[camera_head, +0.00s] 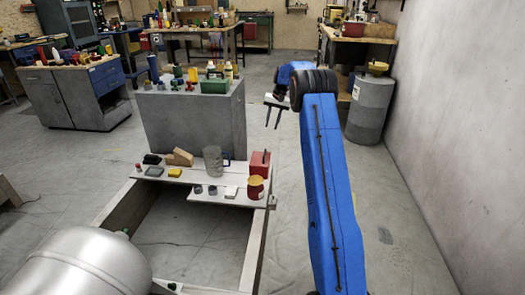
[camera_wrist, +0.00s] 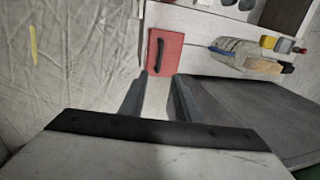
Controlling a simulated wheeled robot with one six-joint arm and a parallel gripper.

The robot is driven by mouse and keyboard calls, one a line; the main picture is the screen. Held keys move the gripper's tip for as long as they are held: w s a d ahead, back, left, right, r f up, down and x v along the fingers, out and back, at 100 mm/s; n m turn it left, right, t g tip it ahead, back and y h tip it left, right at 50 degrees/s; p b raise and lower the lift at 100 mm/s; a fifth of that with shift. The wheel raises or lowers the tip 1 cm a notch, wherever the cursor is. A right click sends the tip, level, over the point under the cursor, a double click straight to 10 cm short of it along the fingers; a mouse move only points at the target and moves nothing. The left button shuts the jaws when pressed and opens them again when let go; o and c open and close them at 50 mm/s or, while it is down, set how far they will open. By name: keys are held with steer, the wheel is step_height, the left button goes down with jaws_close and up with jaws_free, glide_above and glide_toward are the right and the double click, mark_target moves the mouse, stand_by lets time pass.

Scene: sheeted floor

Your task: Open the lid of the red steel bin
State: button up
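The red steel bin (camera_head: 260,163) stands at the right end of the white plank in the head view. In the wrist view its red lid (camera_wrist: 172,60) shows from above as a flat red rectangle, with a dark bar handle (camera_wrist: 160,56) on its left part. The lid looks closed, flat on the bin. My gripper (camera_head: 272,126) is in the air behind the bin in the head view, fingers pointing down. In the wrist view my gripper (camera_wrist: 157,88) has its two dark fingers apart with nothing between them, just short of the lid's near edge in the picture.
A red and yellow can (camera_head: 255,188) stands in front of the bin. A grey cabinet (camera_head: 195,120) with small items stands behind. Floor to the right is mostly clear.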

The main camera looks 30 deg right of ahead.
steer(key=a+f, duration=0.1)
steer(key=f, duration=0.4)
steer(key=w+a+f, duration=0.1)
steer(key=f, duration=0.5)
steer(key=w+f, duration=0.1)
steer(key=f, duration=0.5)
steer(key=shift+a, duration=0.4)
jaws_close()
